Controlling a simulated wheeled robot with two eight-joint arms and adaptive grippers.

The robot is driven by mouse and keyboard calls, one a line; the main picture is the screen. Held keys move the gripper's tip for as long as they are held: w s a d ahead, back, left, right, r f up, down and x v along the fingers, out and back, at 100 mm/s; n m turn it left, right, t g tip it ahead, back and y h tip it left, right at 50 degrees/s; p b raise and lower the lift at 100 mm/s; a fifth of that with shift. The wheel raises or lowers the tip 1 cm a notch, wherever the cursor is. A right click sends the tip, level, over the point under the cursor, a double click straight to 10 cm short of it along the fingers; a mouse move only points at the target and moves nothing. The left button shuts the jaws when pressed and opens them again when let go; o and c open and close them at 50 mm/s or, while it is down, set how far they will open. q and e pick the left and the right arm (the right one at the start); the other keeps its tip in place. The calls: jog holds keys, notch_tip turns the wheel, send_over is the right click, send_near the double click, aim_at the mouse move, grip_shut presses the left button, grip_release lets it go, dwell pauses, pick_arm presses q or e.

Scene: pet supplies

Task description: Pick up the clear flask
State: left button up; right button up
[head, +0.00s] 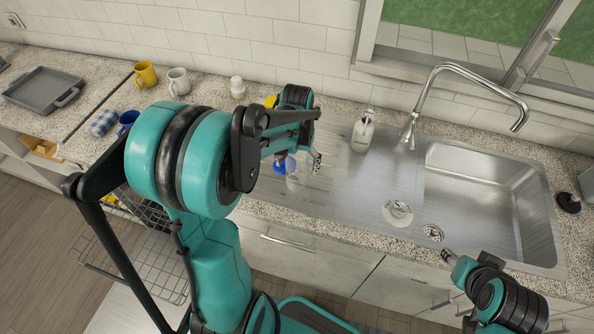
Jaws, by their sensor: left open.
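A see-through vessel with a blue part (285,166), which looks like the clear flask, stands on the ribbed steel drainboard left of the soap bottle. My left gripper (298,160) is open at it, with one finger by the blue part and the other to its right. I cannot tell if the fingers touch it; the arm hides part of the area. My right gripper (448,257) is at the counter's front edge, below the sink; its jaws are too small to read.
A soap bottle (363,132) and a small whitish round item (397,212) are on the drainboard. The sink basin (475,190) with its tall faucet (470,68) is to the right. Mugs (146,74), a blue cup (127,121) and a grey tray (43,90) are at the left.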

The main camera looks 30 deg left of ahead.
pick_arm(q)
jog(key=shift+w, duration=0.1)
jog(key=c, duration=1.4)
jog(key=shift+r, duration=0.15)
